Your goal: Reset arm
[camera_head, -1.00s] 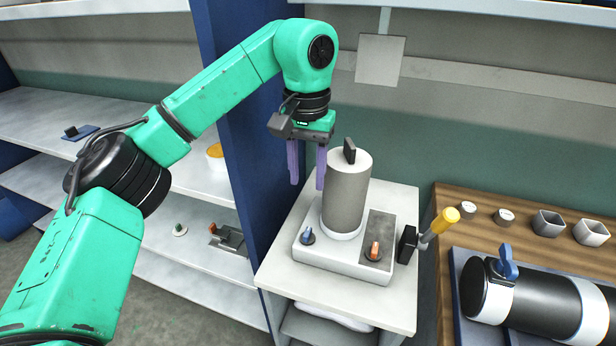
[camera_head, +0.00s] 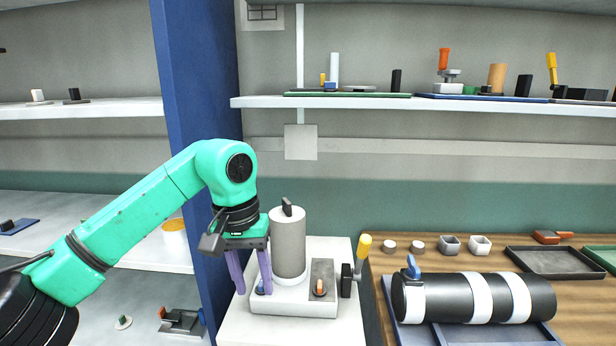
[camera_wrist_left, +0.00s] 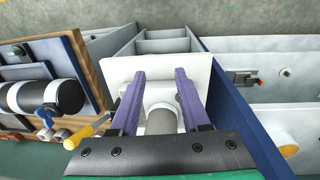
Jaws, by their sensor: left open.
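My left gripper (camera_head: 253,287) hangs down with its two purple fingers apart and nothing between them. In the head view it is at the left of the extruder, a grey cylinder (camera_head: 288,248) on a white base (camera_head: 300,308). An orange knob (camera_head: 320,286) and a yellow-handled lever (camera_head: 363,246) are at the right. In the left wrist view the cylinder (camera_wrist_left: 161,121) shows between the open fingers. My right gripper is out of view.
A blue upright panel (camera_head: 195,110) stands behind my left arm. At the right, a wooden table holds a black and white roll (camera_head: 455,298), small cups (camera_head: 480,245) and a black tray (camera_head: 556,262). An upper shelf (camera_head: 420,103) carries several small objects.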

